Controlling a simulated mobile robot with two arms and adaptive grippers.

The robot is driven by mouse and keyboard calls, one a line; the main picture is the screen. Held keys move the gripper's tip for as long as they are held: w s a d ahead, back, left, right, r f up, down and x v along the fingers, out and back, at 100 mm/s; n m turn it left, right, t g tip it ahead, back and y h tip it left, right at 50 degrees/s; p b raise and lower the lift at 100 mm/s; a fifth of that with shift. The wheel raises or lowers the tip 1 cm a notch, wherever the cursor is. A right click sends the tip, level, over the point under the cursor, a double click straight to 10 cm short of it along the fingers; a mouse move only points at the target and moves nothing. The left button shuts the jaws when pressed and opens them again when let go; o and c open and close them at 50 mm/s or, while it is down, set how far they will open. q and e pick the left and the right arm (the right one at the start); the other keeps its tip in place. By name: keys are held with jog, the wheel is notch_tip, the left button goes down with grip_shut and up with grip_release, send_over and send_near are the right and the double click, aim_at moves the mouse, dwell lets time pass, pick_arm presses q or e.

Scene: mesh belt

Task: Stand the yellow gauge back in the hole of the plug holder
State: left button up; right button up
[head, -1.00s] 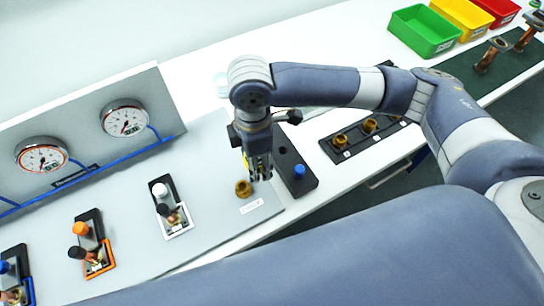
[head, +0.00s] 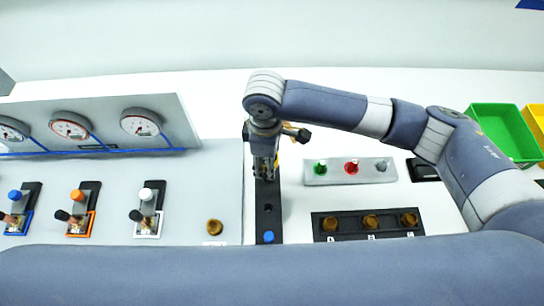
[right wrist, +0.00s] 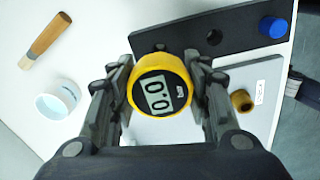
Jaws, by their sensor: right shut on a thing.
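My right gripper (head: 265,176) is shut on the yellow gauge (right wrist: 160,84), a round dial whose display reads 0.0 and faces the wrist camera. In the head view the gripper and wrist hide most of the gauge. The plug holder (head: 267,222) is a long black block with a blue plug (head: 268,237) at its near end and a dark open hole (head: 267,208) in its middle. The gripper is over the far part of the holder, beyond the hole. My left gripper is out of view.
A grey panel (head: 190,190) with valves, a brass fitting (head: 214,227) and dial gauges is left. Right are a button box (head: 350,170) and a black rack (head: 340,237) with brass fittings. A white cup (right wrist: 55,102) and wooden-handled tool (right wrist: 46,38) lie nearby.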

jog(key=shift+s+a, duration=0.1)
jog(key=shift+a, duration=0.1)
jog(key=shift+d+r+p, duration=0.1)
jog(key=shift+d+p, duration=0.1)
jog(key=shift+p, duration=0.25)
jog(key=shift+f, duration=0.25)
jog(key=shift+f+b, duration=0.45)
jog(key=shift+f, duration=0.3)
notch_tip(320, 180, down, 2)
jog(key=shift+f+b, duration=0.25)
jog(key=shift+b, duration=0.3)
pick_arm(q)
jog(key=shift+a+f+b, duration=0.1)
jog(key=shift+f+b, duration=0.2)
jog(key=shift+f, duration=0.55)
pick_arm(e)
jog(key=shift+f, duration=0.75)
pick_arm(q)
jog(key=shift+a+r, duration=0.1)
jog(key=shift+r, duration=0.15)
pick_arm(e)
jog(key=shift+r, duration=0.1)
jog(key=shift+p, duration=0.4)
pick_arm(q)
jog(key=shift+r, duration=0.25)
